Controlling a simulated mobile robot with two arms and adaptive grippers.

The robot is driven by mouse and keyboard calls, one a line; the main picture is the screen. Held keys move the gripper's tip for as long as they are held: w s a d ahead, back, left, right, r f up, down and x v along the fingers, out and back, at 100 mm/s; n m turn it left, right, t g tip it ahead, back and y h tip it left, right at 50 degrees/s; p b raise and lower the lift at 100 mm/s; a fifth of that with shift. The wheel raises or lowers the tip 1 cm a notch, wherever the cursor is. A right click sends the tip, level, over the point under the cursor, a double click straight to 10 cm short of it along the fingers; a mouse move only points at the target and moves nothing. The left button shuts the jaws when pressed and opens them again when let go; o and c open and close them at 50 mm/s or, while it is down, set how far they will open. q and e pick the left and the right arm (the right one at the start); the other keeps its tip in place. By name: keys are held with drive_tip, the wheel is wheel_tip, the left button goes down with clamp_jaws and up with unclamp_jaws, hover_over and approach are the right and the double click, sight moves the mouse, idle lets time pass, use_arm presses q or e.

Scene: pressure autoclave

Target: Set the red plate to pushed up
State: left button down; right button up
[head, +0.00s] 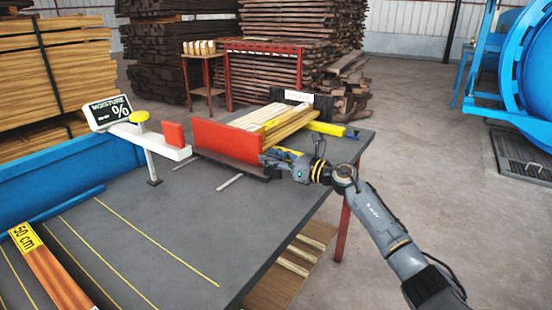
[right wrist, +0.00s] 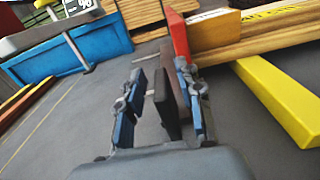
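The red plate (head: 225,141) stands upright on the grey table at the near end of a stack of boards (head: 280,122). It also shows in the right wrist view (right wrist: 178,36). A dark bar (head: 232,168) runs along its lower front. My right gripper (head: 270,160) is at the plate's right end, low by the table. In the right wrist view its fingers (right wrist: 160,105) are apart, with the dark bar (right wrist: 166,101) between them and a gap by the left finger. Contact with the right finger is unclear. My left gripper is not in view.
A white arm with a moisture sign (head: 108,113), yellow knob (head: 139,116) and small red block (head: 174,134) stands left of the plate. A yellow bar (head: 327,129) lies right of the boards. The table's front (head: 150,225) is mostly clear.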

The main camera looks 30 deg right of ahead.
drive_tip(key=v, duration=1.2)
idle(0.5)
